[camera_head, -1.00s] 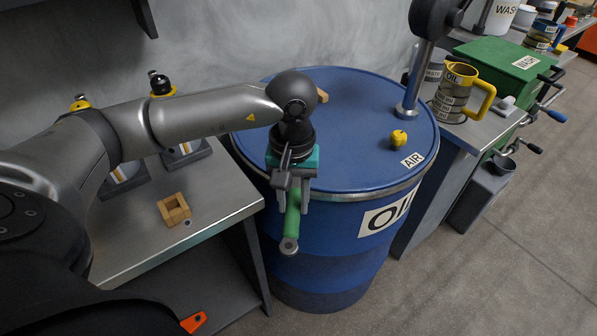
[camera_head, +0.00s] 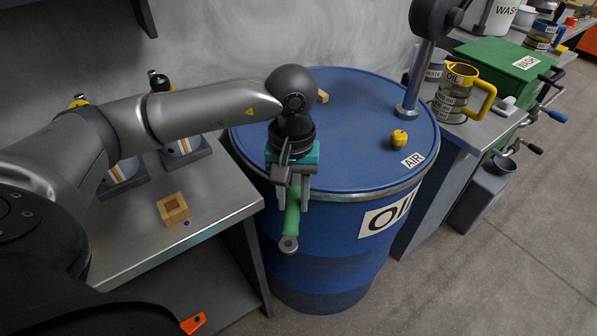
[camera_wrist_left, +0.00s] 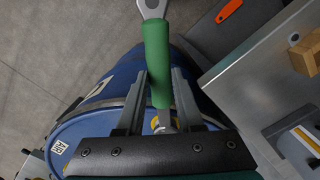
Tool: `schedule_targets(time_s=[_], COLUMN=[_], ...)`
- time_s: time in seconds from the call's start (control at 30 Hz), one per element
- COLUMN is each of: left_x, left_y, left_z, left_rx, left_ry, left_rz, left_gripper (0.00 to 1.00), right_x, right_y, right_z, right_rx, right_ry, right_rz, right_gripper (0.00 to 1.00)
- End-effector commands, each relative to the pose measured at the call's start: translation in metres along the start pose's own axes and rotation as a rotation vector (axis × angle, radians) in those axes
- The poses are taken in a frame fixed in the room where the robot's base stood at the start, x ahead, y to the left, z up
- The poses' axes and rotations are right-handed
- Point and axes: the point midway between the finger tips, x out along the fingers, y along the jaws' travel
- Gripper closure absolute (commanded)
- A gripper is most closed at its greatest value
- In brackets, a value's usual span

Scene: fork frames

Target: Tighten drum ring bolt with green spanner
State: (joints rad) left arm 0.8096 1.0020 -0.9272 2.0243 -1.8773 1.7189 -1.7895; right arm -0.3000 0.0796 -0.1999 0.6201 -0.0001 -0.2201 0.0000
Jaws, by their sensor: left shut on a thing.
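My left gripper (camera_head: 291,200) is shut on the green spanner (camera_head: 291,222), around its green handle. The spanner hangs steeply in front of the blue drum (camera_head: 325,270), with its grey ring end (camera_head: 288,244) lowest. The wrist view shows the green handle (camera_wrist_left: 158,60) between the fingers (camera_wrist_left: 160,95). The drum's metal ring (camera_head: 372,193) runs round its top rim, and the gripper covers part of it. I cannot make out the ring bolt. A small yellow part (camera_wrist_left: 155,122) shows beside the spanner's lower end in the wrist view. My right gripper is not in view.
On the drum lid stand a yellow cap (camera_head: 399,138) and a grey post (camera_head: 409,95). A metal bench (camera_head: 225,205) at left holds a wooden block (camera_head: 173,209). A yellow-handled oil jug (camera_head: 452,95) stands on the right bench.

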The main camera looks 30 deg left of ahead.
Motion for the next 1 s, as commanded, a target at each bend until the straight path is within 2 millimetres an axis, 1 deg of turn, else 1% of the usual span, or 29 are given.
schedule_targets(time_s=[0.23, 0.53, 1.0], left_x=[-0.0003, -0.0002, -0.0073], left_y=[0.0002, 0.0004, 0.0001], left_z=[-0.0003, -0.0003, 0.0001], left_rx=[0.000, 0.000, 0.000], left_ry=[0.001, 0.001, 0.002], left_rz=[0.001, 0.001, 0.000], left_gripper=[1.00, 1.00, 1.00], right_x=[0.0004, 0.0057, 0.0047], right_y=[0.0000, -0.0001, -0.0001], right_z=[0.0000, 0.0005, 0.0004], right_rx=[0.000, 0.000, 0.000], right_ry=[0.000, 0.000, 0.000], right_rz=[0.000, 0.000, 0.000], right_gripper=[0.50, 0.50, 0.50])
